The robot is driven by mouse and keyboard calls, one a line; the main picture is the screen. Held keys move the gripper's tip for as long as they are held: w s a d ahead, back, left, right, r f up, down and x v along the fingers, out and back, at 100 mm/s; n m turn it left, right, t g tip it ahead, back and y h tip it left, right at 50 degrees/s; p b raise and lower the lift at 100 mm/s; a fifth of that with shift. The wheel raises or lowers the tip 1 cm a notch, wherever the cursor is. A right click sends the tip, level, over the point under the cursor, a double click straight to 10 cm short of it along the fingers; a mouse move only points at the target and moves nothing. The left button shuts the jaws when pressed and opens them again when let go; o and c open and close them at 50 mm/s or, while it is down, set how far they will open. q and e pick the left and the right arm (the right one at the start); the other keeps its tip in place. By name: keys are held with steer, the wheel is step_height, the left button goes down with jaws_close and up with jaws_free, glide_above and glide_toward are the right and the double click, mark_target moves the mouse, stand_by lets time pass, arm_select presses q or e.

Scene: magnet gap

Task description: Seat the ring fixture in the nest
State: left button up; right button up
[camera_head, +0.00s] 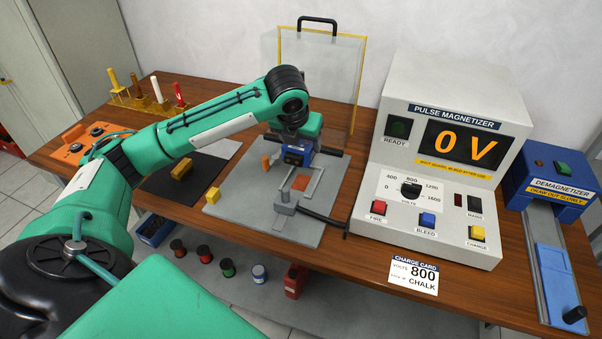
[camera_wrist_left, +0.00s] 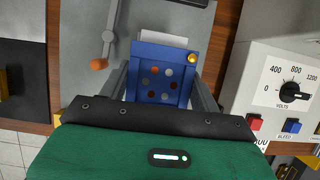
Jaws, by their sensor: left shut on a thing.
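My left gripper (camera_head: 299,153) reaches over the grey base plate (camera_head: 225,212) and is shut on the blue ring fixture (camera_head: 296,157). In the left wrist view the fixture (camera_wrist_left: 163,73) lies between the two grey fingers, a blue block with several coloured round spots and a brass knob at one corner. A grey frame with an orange inside, which looks like the nest (camera_head: 314,184), is on the plate just in front of the fixture. Whether the fixture touches the plate cannot be told. My right gripper is not in view.
The pulse magnetizer (camera_head: 440,150) stands close on the right, reading 0 V. A clear guard panel (camera_head: 330,70) stands behind the plate. A grey clamp block (camera_head: 285,200) and yellow blocks (camera_head: 212,195) sit nearby. A lever with an orange knob (camera_wrist_left: 98,64) is beside the fixture.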

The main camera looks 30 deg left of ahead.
mark_target(295, 153)
arm_select(q)
step_height(295, 153, down, 10)
steer(key=shift+r, duration=0.1)
steer(key=o, duration=1.3)
steer(key=shift+o, duration=0.5)
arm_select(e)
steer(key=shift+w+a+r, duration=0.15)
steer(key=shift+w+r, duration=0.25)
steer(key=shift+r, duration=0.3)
arm_select(q)
steer(key=shift+b, duration=0.3)
steer(key=shift+s+r, duration=0.15)
steer(key=shift+r, duration=0.15)
steer(key=p+v, duration=0.1)
steer(key=v, duration=0.9)
steer(key=shift+s+d+r, duration=0.1)
steer(key=shift+s+r, duration=0.05)
steer(key=shift+r, duration=0.05)
steer(key=shift+s+r, duration=0.15)
steer(key=shift+r, duration=0.2)
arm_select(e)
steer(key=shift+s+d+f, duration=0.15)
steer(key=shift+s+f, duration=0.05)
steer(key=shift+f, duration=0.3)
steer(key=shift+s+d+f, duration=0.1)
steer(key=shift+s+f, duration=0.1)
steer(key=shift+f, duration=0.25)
